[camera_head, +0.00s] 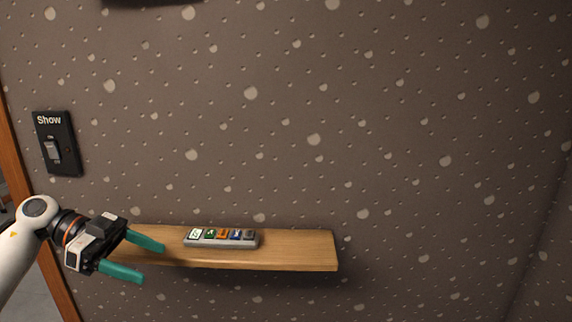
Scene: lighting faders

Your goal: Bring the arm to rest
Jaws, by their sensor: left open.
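My left gripper (142,258) comes in from the left with its two teal fingers apart and nothing between them. It is in front of the left end of a wooden shelf (295,256) and hides part of that end. I cannot tell whether it touches the shelf. My right gripper is not in view.
A grey strip with several coloured buttons (221,238) lies on the shelf, right of my gripper. A black switch plate labelled "Show" (56,143) is on the speckled wall (400,130). A wooden door frame (55,283) runs along the left. The right side is clear.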

